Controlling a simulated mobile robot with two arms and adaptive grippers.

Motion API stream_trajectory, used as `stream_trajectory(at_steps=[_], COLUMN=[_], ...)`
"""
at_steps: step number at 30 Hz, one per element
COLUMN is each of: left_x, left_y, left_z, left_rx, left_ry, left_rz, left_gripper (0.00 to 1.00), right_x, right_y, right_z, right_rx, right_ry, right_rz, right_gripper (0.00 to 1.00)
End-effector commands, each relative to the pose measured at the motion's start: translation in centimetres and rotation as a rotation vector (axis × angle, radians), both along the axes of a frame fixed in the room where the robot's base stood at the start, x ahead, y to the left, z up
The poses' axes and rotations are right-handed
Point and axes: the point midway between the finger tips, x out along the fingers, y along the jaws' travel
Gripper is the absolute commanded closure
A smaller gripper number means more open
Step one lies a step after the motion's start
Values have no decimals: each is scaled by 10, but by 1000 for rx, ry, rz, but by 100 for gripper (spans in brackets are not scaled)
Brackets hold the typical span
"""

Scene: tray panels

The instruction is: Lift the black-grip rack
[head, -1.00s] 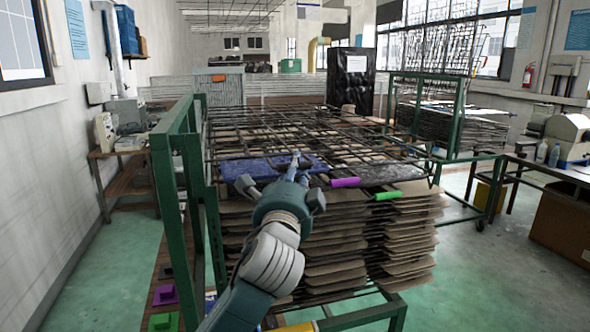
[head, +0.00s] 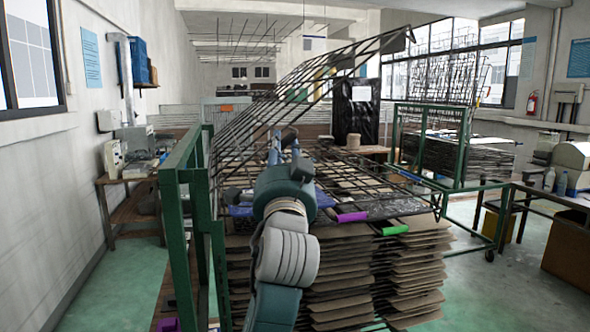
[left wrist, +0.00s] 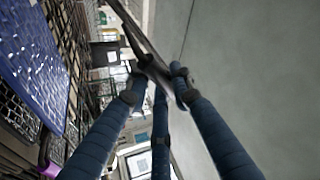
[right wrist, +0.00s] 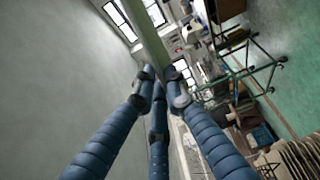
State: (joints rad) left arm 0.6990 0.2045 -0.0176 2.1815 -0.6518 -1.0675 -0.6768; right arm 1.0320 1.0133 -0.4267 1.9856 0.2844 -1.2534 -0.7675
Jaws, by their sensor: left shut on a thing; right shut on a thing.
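The black-grip rack (head: 238,150), a dark wire grid, slants steeply up in the head view, its upper right corner raised near the window. My left gripper (head: 284,150) is in front of it over the stack. In the left wrist view its fingers (left wrist: 160,82) are shut on a dark bar (left wrist: 137,38), seemingly the rack's black grip. In the right wrist view my right gripper (right wrist: 158,86) is shut on a pale greenish bar (right wrist: 147,35); whether this is part of the rack I cannot tell. I cannot make out the right gripper in the head view.
Below are flat racks with a purple grip (head: 352,217) and a green grip (head: 391,230), over stacked brown boards (head: 350,275). A green frame post (head: 180,240) stands close on the left. Another green-framed cart (head: 466,150) stands at the right, with floor between.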

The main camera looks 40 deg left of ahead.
Motion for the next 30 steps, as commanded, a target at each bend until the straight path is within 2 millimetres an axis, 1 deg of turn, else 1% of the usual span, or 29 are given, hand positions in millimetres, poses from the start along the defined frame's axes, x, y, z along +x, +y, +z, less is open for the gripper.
stream_trajectory(at_steps=[1, 3, 12, 21, 30], left_x=[-5, -12, -44, -73, -88], left_y=[4, 9, 37, 61, 74], left_z=[11, 21, 56, 74, 80], left_rx=[-30, -73, -251, -386, -453], left_ry=[-42, -93, -302, -459, -538], left_rz=[1, 0, -1, -3, -4], left_gripper=[100, 100, 100, 100, 100], right_x=[0, 0, 0, 0, 0], right_y=[0, 0, 0, 0, 0], right_z=[1, 2, 1, 1, 0], right_rx=[-1, -1, -1, -1, -1], right_ry=[-2, -2, -2, -2, -2], right_rz=[0, 0, 0, 0, 0], right_gripper=[100, 100, 100, 100, 100])
